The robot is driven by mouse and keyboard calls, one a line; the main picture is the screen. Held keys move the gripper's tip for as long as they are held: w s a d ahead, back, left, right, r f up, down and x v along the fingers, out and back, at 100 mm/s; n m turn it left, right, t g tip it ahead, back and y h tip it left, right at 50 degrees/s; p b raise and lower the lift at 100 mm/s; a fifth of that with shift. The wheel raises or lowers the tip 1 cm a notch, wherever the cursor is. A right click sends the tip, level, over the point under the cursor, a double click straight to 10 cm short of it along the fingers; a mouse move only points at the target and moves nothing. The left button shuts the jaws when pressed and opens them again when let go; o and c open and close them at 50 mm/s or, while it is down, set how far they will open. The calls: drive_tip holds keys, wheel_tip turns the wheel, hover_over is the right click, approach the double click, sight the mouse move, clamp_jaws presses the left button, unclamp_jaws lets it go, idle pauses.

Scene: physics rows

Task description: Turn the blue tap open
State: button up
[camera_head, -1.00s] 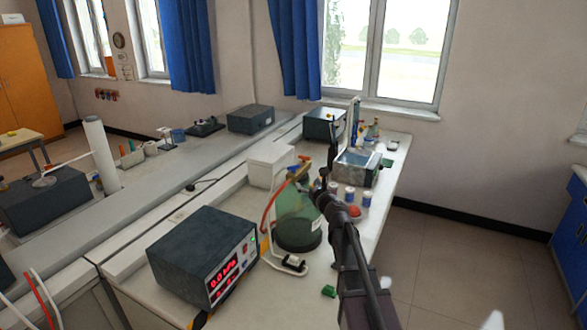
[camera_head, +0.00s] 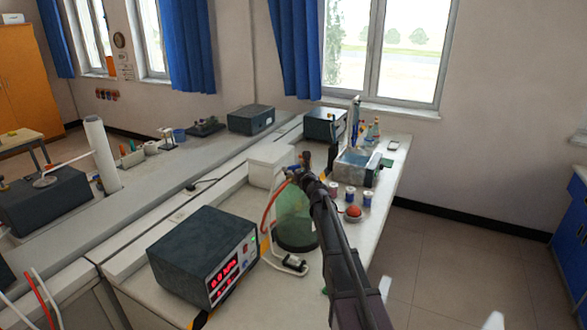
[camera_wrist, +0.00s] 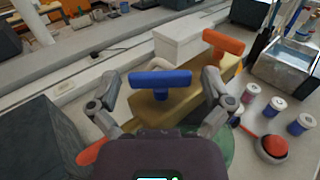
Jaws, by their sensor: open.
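The blue tap (camera_wrist: 160,79) has a T-shaped handle on a brass body (camera_wrist: 165,105) and shows in the middle of the wrist view. Its bar lies roughly crosswise in that view. My gripper (camera_wrist: 159,82) is open, with one finger to the left of the handle and one to the right. I see gaps between the fingers and the bar, and no clear contact. In the head view my gripper (camera_head: 304,168) is over the top of the green bottle (camera_head: 294,222) and mostly hides the taps there.
An orange tap handle (camera_wrist: 223,42) stands on the same brass body, behind and right of the blue one. A white box (camera_wrist: 178,40) is behind. A red button (camera_wrist: 273,147) and several small jars (camera_wrist: 275,106) stand to the right. A dark meter box (camera_head: 204,258) is at front left.

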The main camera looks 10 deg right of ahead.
drive_tip(key=shift+w, duration=0.2)
drive_tip(key=c, duration=1)
drive_tip(key=shift+n+y, duration=0.4)
drive_tip(key=shift+y, duration=0.2)
drive_tip(key=n+g+y, duration=0.1)
drive_tip(key=y, duration=0.1)
drive_tip(key=n+g+y, duration=0.1)
drive_tip(key=n+y, duration=0.1)
drive_tip(key=shift+w+g+y, duration=0.15)
drive_tip(key=shift+g+y, duration=0.15)
drive_tip(key=shift+y, duration=0.1)
drive_tip(key=shift+n+g+y, duration=2)
